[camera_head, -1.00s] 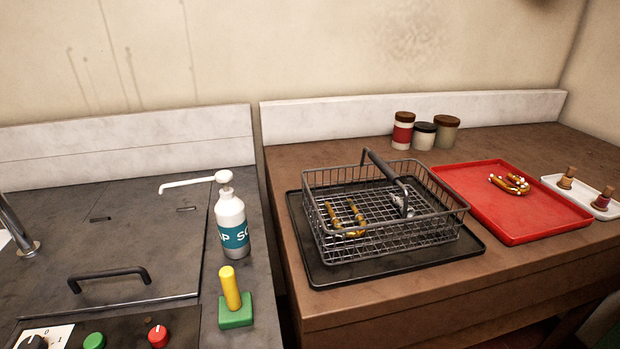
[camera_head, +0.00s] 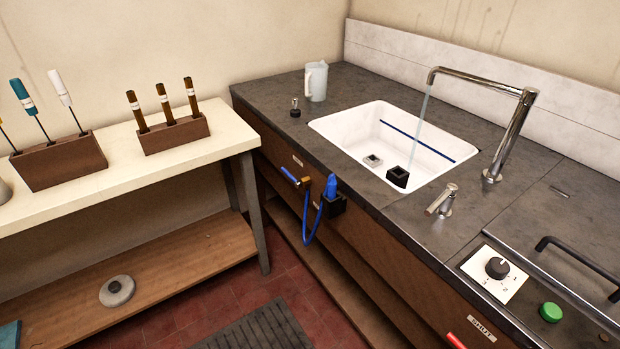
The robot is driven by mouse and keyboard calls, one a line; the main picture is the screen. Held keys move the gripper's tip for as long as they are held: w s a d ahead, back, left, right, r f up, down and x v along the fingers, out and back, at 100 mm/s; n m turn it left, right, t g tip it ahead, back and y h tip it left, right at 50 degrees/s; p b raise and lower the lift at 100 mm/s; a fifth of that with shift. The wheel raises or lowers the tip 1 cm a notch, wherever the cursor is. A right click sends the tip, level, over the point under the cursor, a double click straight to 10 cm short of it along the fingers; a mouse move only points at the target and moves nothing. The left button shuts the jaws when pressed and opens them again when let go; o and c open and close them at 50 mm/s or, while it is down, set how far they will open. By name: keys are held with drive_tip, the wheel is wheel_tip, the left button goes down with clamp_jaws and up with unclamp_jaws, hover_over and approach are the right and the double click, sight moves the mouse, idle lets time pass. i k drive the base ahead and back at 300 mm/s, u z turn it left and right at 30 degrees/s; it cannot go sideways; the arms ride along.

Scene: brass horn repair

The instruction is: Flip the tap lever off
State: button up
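The chrome tap (camera_head: 512,130) stands at the back right of the white sink (camera_head: 338,131), its spout reaching left over the basin. A pale stream of water (camera_head: 421,118) runs from the spout into the sink. A short chrome lever (camera_head: 441,201) on its own round base stands on the dark counter in front of the tap, to the right of the sink, its handle pointing toward the lower left. My gripper is not in view.
A black block (camera_head: 398,177) and a small pale square piece (camera_head: 372,161) sit in the sink. A blue hose (camera_head: 307,226) hangs on the counter front. Dark floor mat (camera_head: 258,329) lies below.

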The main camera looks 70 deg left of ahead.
sight(451, 189)
drive_tip(key=u, duration=1.5)
drive_tip(key=k, duration=0.7)
drive_tip(key=u, duration=0.2)
drive_tip(key=i, duration=1.25)
drive_tip(key=z, duration=0.2)
